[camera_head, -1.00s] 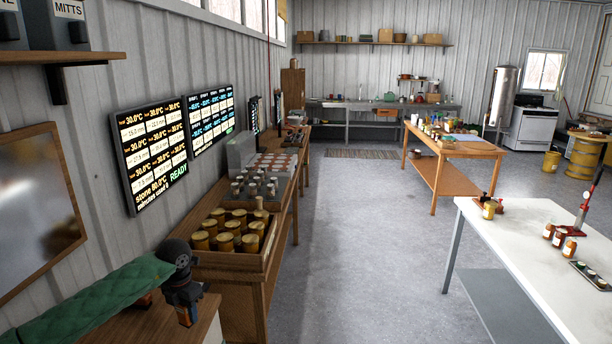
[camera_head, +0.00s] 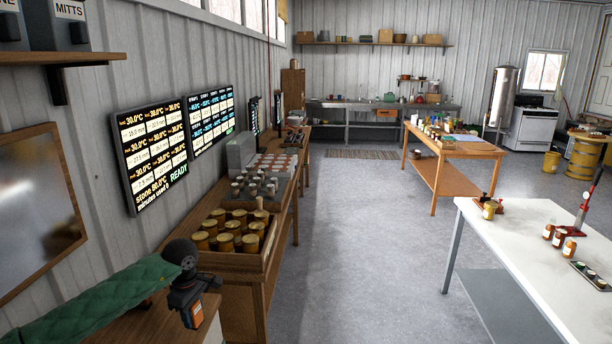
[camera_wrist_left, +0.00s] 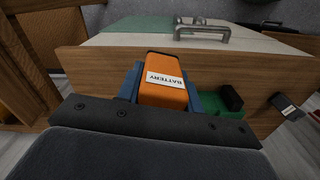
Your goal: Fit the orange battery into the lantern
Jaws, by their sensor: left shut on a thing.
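My left gripper (camera_head: 194,305) is low at the left of the head view, beside the near wooden bench. It is shut on the orange battery (camera_wrist_left: 165,92), which fills the space between the blue fingers in the left wrist view. The battery's white label reads BATTERY. Part of the battery's orange also shows at the gripper in the head view (camera_head: 196,317). Right of the battery in the wrist view is a green thing (camera_wrist_left: 214,103) with a dark block; I cannot tell what it is. I cannot make out the lantern for certain. My right gripper is not in view.
A wooden crate (camera_head: 206,262) of several yellow-lidded jars stands on the bench along the left wall. A white table (camera_head: 500,235) stands at the right. The grey floor (camera_head: 350,230) between is clear.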

